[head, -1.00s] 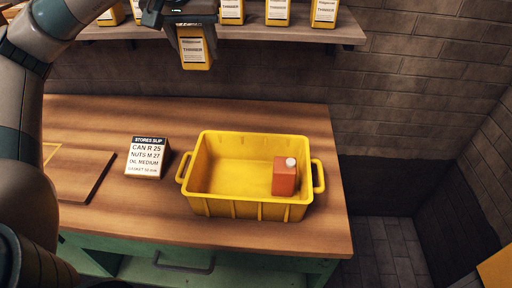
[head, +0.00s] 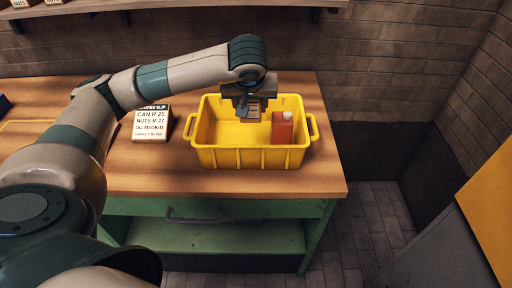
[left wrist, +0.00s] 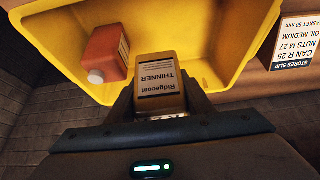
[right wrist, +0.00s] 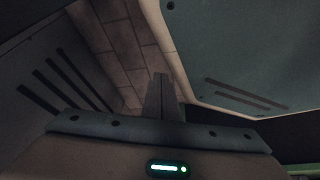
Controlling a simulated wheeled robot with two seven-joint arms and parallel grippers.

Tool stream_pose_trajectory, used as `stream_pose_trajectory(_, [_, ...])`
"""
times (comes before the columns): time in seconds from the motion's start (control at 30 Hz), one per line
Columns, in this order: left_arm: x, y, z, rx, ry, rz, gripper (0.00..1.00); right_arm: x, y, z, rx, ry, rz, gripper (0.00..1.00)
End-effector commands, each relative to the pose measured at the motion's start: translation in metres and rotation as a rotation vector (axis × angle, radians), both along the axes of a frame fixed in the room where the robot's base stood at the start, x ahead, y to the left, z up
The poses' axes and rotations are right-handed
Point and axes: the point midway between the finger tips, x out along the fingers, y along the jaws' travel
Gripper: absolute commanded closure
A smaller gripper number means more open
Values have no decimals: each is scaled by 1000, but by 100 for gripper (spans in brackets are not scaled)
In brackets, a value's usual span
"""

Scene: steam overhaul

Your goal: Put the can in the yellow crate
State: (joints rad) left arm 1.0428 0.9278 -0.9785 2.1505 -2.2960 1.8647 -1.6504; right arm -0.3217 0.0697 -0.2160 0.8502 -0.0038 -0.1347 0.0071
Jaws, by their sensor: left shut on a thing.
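The yellow crate (head: 240,158) stands on the wooden bench, and its inside also shows in the left wrist view (left wrist: 205,40). My left gripper (head: 250,110) is over the crate, pointing down. It is shut on a can labelled Ridgecoat Thinner (left wrist: 158,88), yellow with a white label. The can is mostly hidden by the gripper in the head view. I cannot tell how far it is above the crate floor. My right gripper (right wrist: 161,97) shows only in its own wrist view, shut and empty, away from the crate.
A red container (head: 282,128) with a white cap stands in the crate's right part, close beside the held can. A stores slip (head: 151,124) reading "CAN R 25" stands left of the crate. A shelf (head: 100,6) runs along the wall behind.

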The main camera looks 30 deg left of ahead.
Motion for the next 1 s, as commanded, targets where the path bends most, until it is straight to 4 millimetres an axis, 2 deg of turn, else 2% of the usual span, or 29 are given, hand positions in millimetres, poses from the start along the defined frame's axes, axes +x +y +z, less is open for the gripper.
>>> stream_pose_trajectory(0.37, [0,0,-2,0,-1,1,84,4,2,1,2,-7,0,100])
stream_pose_trajectory(0.53, [0,0,-12,0,2,2,84,2,1,4,0,2,0,100])
stream_pose_trajectory(0.67, [-1,0,-31,0,5,1,84,-13,-4,3,-10,39,0,100])
stream_pose_trajectory(0.8, [-1,0,-49,0,2,2,84,-42,-14,-3,-28,105,-2,100])
stream_pose_trajectory(0.9, [0,0,-57,0,1,1,84,-55,-19,-6,-38,134,-3,100])
stream_pose_trajectory(1.0, [0,0,-59,0,-1,2,84,-61,-22,-8,-42,145,-4,100])
